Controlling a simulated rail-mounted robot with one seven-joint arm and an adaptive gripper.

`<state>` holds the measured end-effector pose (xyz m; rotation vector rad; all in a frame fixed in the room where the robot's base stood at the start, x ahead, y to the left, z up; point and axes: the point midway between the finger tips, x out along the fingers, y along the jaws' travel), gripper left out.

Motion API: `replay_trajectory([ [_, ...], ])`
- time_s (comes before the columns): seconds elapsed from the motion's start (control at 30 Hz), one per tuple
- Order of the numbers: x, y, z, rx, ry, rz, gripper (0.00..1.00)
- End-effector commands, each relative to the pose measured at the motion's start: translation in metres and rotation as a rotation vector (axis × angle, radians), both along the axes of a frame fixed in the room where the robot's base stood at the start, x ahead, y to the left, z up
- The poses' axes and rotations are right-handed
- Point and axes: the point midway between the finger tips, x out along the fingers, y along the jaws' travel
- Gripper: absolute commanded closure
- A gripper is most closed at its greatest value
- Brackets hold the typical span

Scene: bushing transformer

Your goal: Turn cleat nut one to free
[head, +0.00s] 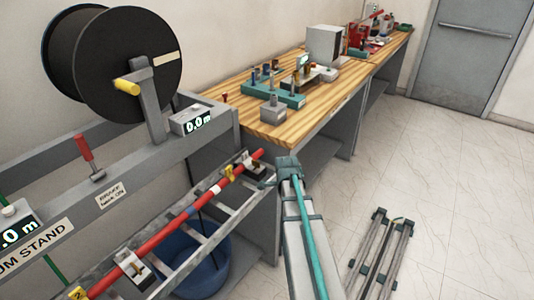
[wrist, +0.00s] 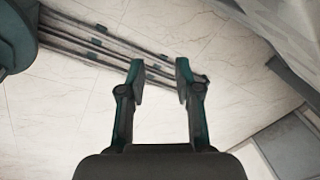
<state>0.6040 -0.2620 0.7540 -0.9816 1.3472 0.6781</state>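A red cable (head: 185,215) runs along a grey ladder tray (head: 212,240) at the left of the head view. One cleat (head: 254,165) sits at the tray's far end, near a yellow tag (head: 229,173) I cannot read. Another cleat (head: 136,268) is nearer, and a yellow tag marked 2 (head: 77,293) shows at the bottom left. The cleat nuts are too small to make out. My gripper (wrist: 160,72) is open and empty in the wrist view, with floor beyond its fingertips. In the head view my arm's end is close to the far cleat, with no contact visible.
A black cable drum (head: 115,68) and its stand are at the left. A blue bucket (head: 203,270) is under the tray. A wooden bench (head: 325,85) with tools and instruments stands behind. Long rails (head: 385,250) lie on the floor at right. The floor toward the door (head: 465,50) is clear.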

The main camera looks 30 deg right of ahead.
Motion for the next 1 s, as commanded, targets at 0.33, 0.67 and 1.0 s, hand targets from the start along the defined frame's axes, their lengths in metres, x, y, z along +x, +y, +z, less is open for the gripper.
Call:
replay_trajectory([
  [0.33, 0.105, 0.044, 0.181, 0.054, -0.046, -0.342, 0.67],
  [0.67, 0.142, 0.05, 0.231, 0.169, 0.085, -0.604, 0.67],
  [1.0, 0.139, 0.051, 0.202, 0.174, 0.097, -0.617, 0.67],
])
